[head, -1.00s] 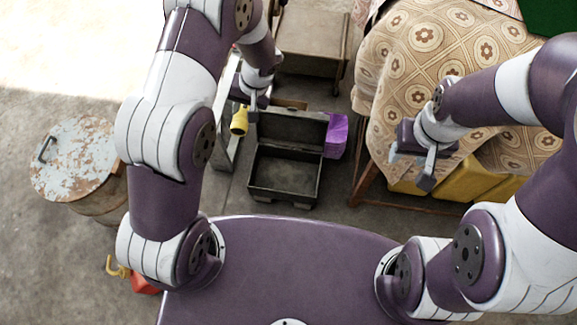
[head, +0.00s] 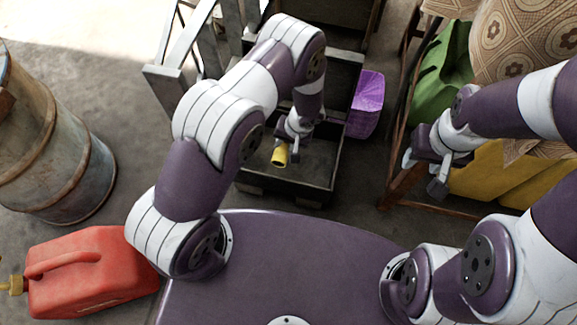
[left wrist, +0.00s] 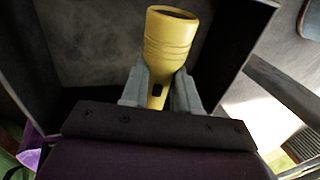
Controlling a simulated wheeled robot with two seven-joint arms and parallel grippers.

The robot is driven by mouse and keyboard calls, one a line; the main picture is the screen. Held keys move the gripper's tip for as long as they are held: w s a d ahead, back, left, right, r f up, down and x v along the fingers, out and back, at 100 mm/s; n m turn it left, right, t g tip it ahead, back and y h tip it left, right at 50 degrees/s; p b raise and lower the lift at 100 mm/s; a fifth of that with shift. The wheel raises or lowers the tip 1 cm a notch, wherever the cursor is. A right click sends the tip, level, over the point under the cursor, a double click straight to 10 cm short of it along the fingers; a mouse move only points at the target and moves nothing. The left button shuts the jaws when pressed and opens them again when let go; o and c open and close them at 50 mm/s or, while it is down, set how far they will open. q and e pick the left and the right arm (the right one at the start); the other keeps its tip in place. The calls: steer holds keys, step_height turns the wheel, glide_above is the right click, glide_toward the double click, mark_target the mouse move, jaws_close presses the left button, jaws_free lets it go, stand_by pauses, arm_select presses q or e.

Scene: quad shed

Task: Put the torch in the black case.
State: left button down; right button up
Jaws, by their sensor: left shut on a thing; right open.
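The yellow torch (head: 280,155) is held by my left gripper (head: 291,140), which is shut on it. In the left wrist view the torch (left wrist: 168,45) stands between the two fingers (left wrist: 160,90), its wide end pointing away from the gripper. The black case (head: 317,190) is open on the floor in front of my base, its lid raised at the back. In the head view the torch appears over the case's inside; I cannot tell whether it touches the bottom. My right gripper (head: 433,172) is open and empty, to the right of the case.
A purple object (head: 367,100) stands close at the case's right. A wooden-framed table with a patterned cloth (head: 510,35) and yellow containers (head: 490,175) is to the right. A rusty barrel (head: 60,150) and red fuel can (head: 90,270) are on the left. Metal legs (head: 180,60) rise behind.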

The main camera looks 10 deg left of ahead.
mark_target(287, 165)
arm_select(q)
step_height(287, 165, down, 12)
steer(key=b, duration=0.6)
steer(key=shift+w+d, duration=0.1)
steer(key=shift+r, duration=0.15)
steer(key=c, duration=0.8)
jaws_free()
steer(key=shift+c, duration=0.2)
